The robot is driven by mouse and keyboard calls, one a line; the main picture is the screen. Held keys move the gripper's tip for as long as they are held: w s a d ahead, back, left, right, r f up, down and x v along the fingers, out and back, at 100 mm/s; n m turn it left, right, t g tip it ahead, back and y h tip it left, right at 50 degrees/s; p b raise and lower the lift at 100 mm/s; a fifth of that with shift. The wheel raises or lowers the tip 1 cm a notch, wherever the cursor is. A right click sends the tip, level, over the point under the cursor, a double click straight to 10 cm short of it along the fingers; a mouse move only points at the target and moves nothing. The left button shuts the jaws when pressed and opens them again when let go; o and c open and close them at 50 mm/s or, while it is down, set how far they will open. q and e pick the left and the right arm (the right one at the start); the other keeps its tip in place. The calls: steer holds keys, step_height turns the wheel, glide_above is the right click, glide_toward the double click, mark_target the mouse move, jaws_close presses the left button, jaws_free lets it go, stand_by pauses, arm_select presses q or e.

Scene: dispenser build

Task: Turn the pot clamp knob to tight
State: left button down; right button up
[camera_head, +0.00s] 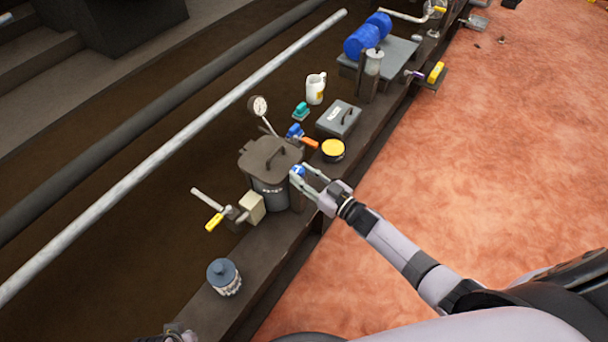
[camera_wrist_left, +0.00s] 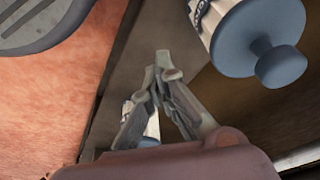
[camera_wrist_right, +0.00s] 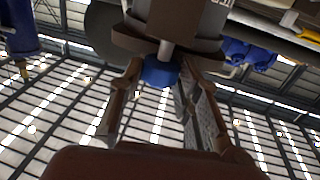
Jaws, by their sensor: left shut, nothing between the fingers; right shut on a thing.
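The dark grey pot (camera_head: 262,160) with a flat lid and handle stands on the long beam. Its blue clamp knob (camera_head: 297,171) is on the near right side, and shows in the right wrist view (camera_wrist_right: 160,72) on a short shaft below the pot's rim. My right gripper (camera_head: 304,174) is shut on this knob, one finger on either side. I cannot read the knob's turn position. My left gripper (camera_wrist_left: 160,75) is shut and empty beside the beam, close to a ribbed jar with a blue-grey lid (camera_wrist_left: 258,35); the head view barely catches it at the bottom edge.
The jar (camera_head: 224,278) stands on the beam nearer me. A pressure gauge (camera_head: 258,106), an orange-handled valve (camera_head: 309,143), a yellow-topped tin (camera_head: 333,150), a grey box (camera_head: 338,119) and a white mug (camera_head: 315,89) crowd the beam behind the pot. A yellow-handled tap (camera_head: 214,222) sticks out left.

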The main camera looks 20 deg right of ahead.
arm_select(q)
steer(key=shift+w, duration=0.1)
arm_select(e)
steer(key=shift+c, duration=0.3)
arm_select(q)
steer(key=f, duration=0.1)
steer(key=s+f+p, duration=0.1)
steer(key=f, duration=0.1)
steer(key=shift+a, duration=0.1)
arm_select(e)
steer(key=m+h, duration=0.1)
steer(key=m+t+h, duration=0.1)
steer(key=h, duration=0.1)
steer(key=shift+s+a+r, duration=0.1)
steer(key=shift+a+r, duration=0.05)
steer(key=shift+a, duration=0.2)
arm_select(q)
steer(key=shift+f, duration=0.25)
arm_select(e)
steer(key=shift+m+t+h, duration=0.3)
steer(key=shift+m+h, duration=0.3)
steer(key=shift+h, duration=0.1)
arm_select(q)
steer(key=shift+w+r, duration=0.1)
steer(key=shift+r, duration=0.2)
arm_select(e)
steer(key=shift+m+t+h, duration=0.3)
steer(key=shift+m+h, duration=0.4)
steer(key=shift+h, duration=0.6)
